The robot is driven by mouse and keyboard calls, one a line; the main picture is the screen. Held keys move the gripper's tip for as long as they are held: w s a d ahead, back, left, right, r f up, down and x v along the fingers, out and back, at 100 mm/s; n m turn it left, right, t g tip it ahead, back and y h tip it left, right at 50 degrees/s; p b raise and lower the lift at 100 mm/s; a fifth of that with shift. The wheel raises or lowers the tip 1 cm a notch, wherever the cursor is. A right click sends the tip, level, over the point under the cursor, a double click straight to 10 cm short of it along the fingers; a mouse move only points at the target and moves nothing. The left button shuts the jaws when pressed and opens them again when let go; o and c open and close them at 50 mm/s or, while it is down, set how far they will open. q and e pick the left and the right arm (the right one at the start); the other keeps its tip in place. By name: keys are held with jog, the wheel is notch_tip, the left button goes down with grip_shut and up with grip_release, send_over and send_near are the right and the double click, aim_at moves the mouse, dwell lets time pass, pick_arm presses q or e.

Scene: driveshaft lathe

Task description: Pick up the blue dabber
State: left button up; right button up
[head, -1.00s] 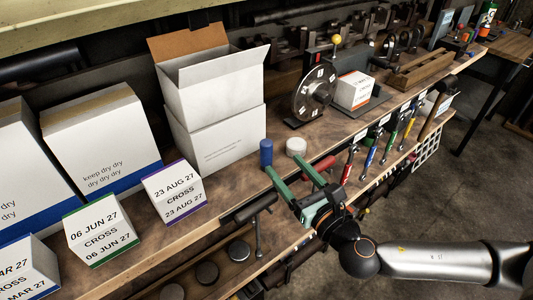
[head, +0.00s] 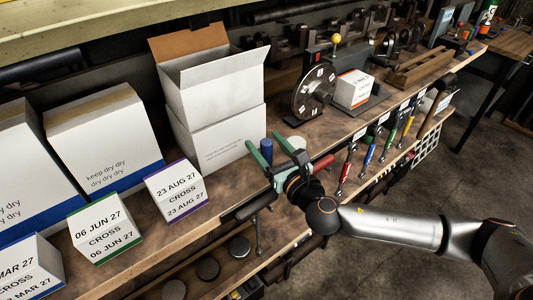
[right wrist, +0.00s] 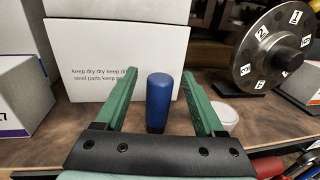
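The blue dabber (head: 266,150) stands upright on the wooden bench, in front of the white boxes. It also shows in the right wrist view (right wrist: 159,98), between the two green fingers. My right gripper (head: 266,146) is open, with one finger on either side of the dabber. The dabber's lower end is hidden behind the gripper's dark palm edge. My left gripper is not in view.
A white round lid or jar (head: 295,144) stands just right of the right finger. White boxes (head: 217,138) stand close behind the dabber. A numbered dial (head: 313,94) is at the back right.

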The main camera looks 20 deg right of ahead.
grip_shut()
dwell(0.3)
jog(key=shift+r, duration=0.15)
dwell(0.3)
